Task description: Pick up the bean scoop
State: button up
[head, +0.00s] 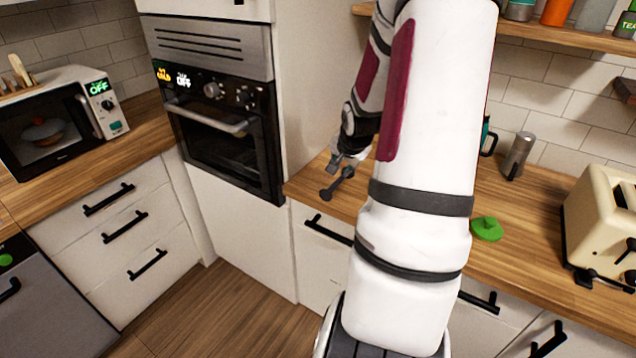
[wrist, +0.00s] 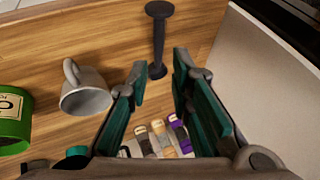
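A dark, dumbbell-shaped piece, which looks like the bean scoop (head: 338,185), is by the front edge of the wooden counter, beside the oven cabinet. In the wrist view the scoop (wrist: 158,38) runs up the picture from between my fingertips. My gripper (wrist: 160,64) is open, with one green-padded finger on each side of the scoop's lower end. I cannot tell whether either finger touches it. In the head view my gripper (head: 343,162) is small, just behind the scoop, and partly hidden by my arm.
In the wrist view a grey mug (wrist: 86,92) and a green can (wrist: 14,120) are left of my gripper, with several coloured packets (wrist: 158,138) below. A white panel (wrist: 270,70) is close on the right. A green lid (head: 487,228) and toaster (head: 603,222) are farther right.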

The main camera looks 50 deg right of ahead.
jog(key=b, duration=0.2)
send_over(335, 185)
jog(key=s+a, duration=0.2)
jog(key=s, duration=0.1)
jog(key=f, duration=0.7)
jog(key=shift+w+a, duration=0.2)
jog(key=shift+w, duration=0.05)
jog(key=shift+x, duration=2.95)
grip_shut()
